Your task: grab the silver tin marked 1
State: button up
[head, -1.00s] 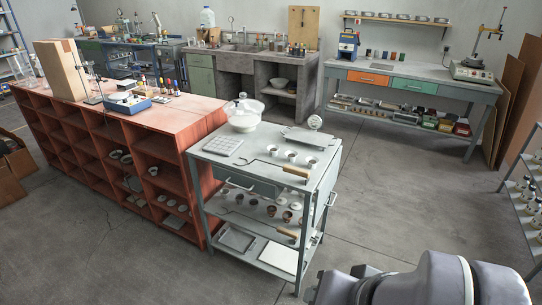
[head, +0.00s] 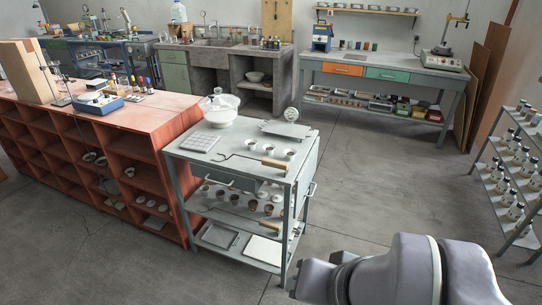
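I cannot make out a silver tin marked 1; no number is readable at this distance. Small grey containers (head: 368,8) stand in a row on the wall shelf at the back. Several small coloured cans (head: 374,46) stand on the grey workbench (head: 398,66) below it. Three small pale cups (head: 269,147) stand on top of the grey cart (head: 233,176). Part of my arm shows at the bottom right, but my gripper cannot be seen.
A long red-brown shelf unit (head: 130,116) adjoins the cart on the left. A concrete sink bench (head: 212,57) stands behind. A rack of bottles (head: 508,178) stands at the right edge. The grey floor (head: 385,165) between cart, workbench and rack is clear.

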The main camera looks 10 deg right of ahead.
aim_at(269, 148)
jog(key=i+j, duration=0.2)
jog(key=i, duration=0.25)
jog(key=i+j, duration=0.2)
jog(key=i, duration=0.25)
jog(key=i+j, duration=0.2)
jog(key=i, duration=0.25)
jog(key=i+j, duration=0.15)
jog(key=i, duration=0.3)
jog(key=i+j, duration=0.2)
jog(key=i, duration=0.2)
jog(key=j+u, duration=0.05)
